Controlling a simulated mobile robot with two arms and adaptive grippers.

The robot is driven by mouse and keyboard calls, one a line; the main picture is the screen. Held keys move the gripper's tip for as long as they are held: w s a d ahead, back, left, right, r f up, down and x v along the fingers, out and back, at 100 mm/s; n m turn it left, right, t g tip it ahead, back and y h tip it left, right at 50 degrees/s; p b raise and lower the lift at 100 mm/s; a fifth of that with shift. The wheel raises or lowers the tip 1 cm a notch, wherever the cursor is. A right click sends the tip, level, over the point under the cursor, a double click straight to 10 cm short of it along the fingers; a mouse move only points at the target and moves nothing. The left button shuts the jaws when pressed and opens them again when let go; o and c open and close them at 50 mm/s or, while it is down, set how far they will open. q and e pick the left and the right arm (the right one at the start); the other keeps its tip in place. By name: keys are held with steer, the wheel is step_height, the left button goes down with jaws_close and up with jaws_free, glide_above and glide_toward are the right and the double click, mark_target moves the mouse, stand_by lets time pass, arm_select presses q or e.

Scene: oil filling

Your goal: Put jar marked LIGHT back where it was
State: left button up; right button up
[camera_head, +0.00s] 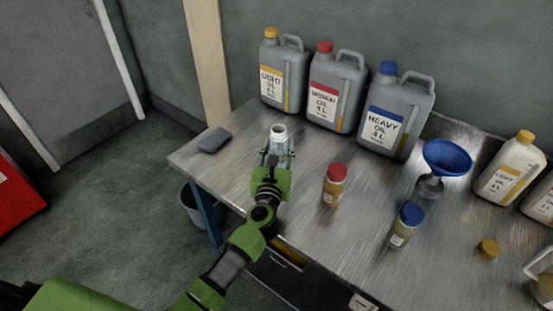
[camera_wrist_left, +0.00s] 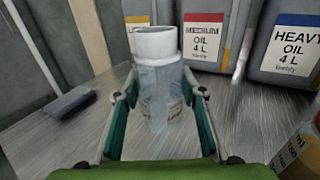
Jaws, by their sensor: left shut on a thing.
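A clear, open jar with a white rim (camera_head: 279,134) stands upright at the table's left part, in front of the light oil canister. It also shows in the left wrist view (camera_wrist_left: 158,88). Its label is not readable, so I cannot tell whether it says LIGHT. My left gripper (camera_head: 274,162) is shut on this jar, with one finger on each side (camera_wrist_left: 160,98). I cannot tell whether the jar's base touches the table. A loose yellow cap (camera_head: 489,249) lies at the right. A red-capped jar (camera_head: 334,185) and a blue-capped jar (camera_head: 405,226) stand between.
Light (camera_head: 283,72), medium (camera_head: 335,90) and heavy (camera_head: 394,112) oil canisters line the back of the metal table (camera_head: 300,225). A blue funnel (camera_head: 447,160) and a light oil bottle (camera_head: 510,168) stand right. A dark pad (camera_head: 214,140) lies at the left edge.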

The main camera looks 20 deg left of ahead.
arm_select(q)
steer(key=shift+w+a+f, duration=0.3)
steer(key=shift+w+f, duration=0.1)
steer(key=shift+f, duration=0.25)
steer(key=f, duration=0.1)
steer(key=f+b, duration=0.1)
steer(key=f, duration=0.1)
steer(key=shift+w+a+f+b, duration=0.1)
steer(key=shift+w+a+b, duration=0.2)
steer(key=shift+b, duration=0.1)
steer(key=shift+f, duration=0.35)
arm_select(e)
steer(key=shift+s+d+f, duration=0.1)
steer(key=shift+d+f, duration=0.2)
steer(key=shift+f, duration=0.3)
steer(key=shift+d+f, duration=0.25)
steer(key=shift+f, duration=0.3)
arm_select(q)
steer(key=shift+d+r, duration=0.1)
steer(key=o, duration=1.2)
arm_select(e)
steer(key=shift+a+f, duration=0.1)
steer(key=shift+a, duration=0.1)
